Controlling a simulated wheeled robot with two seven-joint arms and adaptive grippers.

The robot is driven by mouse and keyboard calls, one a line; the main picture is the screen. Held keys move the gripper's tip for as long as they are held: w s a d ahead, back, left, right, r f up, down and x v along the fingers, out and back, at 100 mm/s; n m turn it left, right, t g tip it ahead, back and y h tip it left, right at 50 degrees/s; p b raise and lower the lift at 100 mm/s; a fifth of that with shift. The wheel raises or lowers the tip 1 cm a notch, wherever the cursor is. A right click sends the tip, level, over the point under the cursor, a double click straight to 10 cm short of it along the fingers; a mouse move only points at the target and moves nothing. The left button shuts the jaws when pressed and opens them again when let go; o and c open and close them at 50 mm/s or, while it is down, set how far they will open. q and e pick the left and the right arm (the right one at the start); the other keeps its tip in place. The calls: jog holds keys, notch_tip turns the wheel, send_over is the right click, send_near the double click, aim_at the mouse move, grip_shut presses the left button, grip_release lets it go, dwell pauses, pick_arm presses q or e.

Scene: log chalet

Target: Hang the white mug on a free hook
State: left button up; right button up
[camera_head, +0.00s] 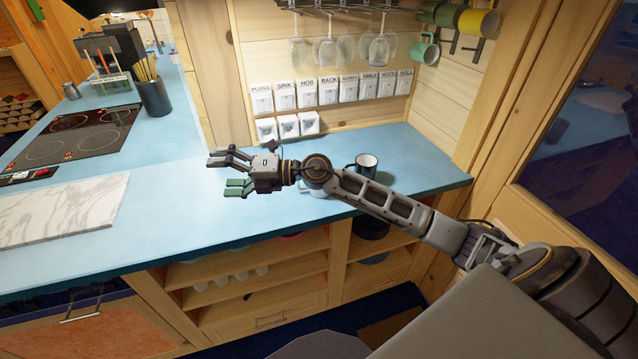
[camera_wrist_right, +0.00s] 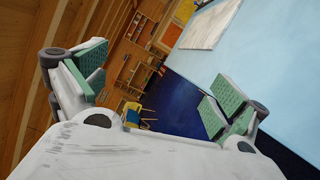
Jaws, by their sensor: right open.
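My right gripper (camera_head: 230,173) is open and empty above the blue counter, pointing left; its green-padded fingers stand wide apart in the right wrist view (camera_wrist_right: 158,88). A pale mug (camera_head: 308,187) is on the counter, mostly hidden behind my right arm, so its colour is hard to confirm. At the upper right hang a green mug (camera_head: 426,50), a yellow mug (camera_head: 480,22) and an olive mug (camera_head: 447,16). Dark hooks (camera_head: 462,45) beside them look empty. My left gripper is out of view.
Wine glasses (camera_head: 325,50) hang under a rack above labelled white boxes (camera_head: 328,90) on the wall. A marble board (camera_head: 60,210), a cooktop (camera_head: 75,135) and a utensil pot (camera_head: 154,98) are at the left. The blue counter (camera_head: 180,215) is clear around my right gripper.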

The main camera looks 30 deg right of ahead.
jog(key=w+d+f+n+g+h, duration=0.1)
jog(key=d+f+n+g+h, duration=0.2)
jog(key=d, duration=0.4)
jog(key=d+f+n+g+h, duration=0.1)
jog(key=d+f+h, duration=0.2)
jog(key=d+h, duration=0.25)
jog(key=d+r+h, duration=0.1)
jog(key=d+h, duration=0.2)
jog(key=d, duration=0.6)
jog(key=d+r+m+h, duration=0.1)
jog(key=d+h, duration=0.3)
jog(key=d, duration=0.6)
jog(key=shift+s+r+g, duration=0.25)
jog(key=shift+r+g, duration=0.1)
jog(key=shift+g, duration=0.05)
jog(key=p+x, duration=0.1)
jog(key=x, duration=0.7)
jog(key=shift+w+f, duration=0.15)
jog(key=shift+f, duration=0.15)
